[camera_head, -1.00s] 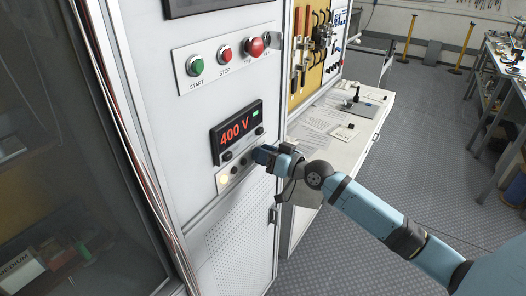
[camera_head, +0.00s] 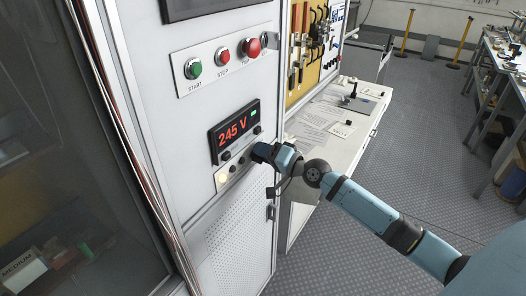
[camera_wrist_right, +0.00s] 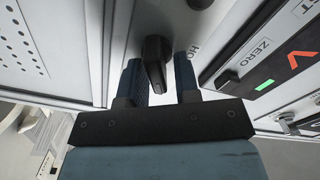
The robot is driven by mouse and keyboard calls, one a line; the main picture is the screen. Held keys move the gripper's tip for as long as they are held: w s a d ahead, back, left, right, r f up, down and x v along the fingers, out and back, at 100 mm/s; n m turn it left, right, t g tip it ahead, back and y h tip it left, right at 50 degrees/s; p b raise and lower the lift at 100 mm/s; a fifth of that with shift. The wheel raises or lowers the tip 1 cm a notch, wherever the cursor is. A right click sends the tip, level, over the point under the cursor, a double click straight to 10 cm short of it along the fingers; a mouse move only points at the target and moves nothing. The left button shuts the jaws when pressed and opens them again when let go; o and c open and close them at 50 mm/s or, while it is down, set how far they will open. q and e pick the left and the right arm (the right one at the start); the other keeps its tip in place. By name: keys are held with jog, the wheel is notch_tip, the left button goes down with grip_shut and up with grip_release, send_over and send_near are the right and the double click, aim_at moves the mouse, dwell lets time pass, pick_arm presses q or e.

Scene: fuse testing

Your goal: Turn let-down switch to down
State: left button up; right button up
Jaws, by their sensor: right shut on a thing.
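The let-down switch is a black rotary knob (camera_wrist_right: 154,48) on the cabinet's white panel. It shows in the right wrist view between the two fingers of my right gripper (camera_wrist_right: 160,76). The fingers are closed around it, and a partly covered label starting "HO" is beside it. In the head view my right gripper (camera_head: 262,152) is at the panel, just below the voltage display (camera_head: 235,131), and hides the knob. The display reads 245 V in red. My left gripper is not in view.
Above the display are a green START button (camera_head: 194,68), a red STOP button (camera_head: 222,54) and a larger red button (camera_head: 251,45). A lit yellowish lamp (camera_head: 222,178) is left of my gripper. A white bench (camera_head: 318,180) with papers stands to the right.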

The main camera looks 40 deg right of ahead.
dwell(0.5)
jog(key=o, duration=0.6)
jog(key=shift+s, duration=0.1)
jog(key=shift+s+d+f, duration=0.1)
jog(key=shift+s+d, duration=0.05)
jog(key=shift+s, duration=0.1)
jog(key=b+v, duration=0.5)
jog(key=v, duration=0.8)
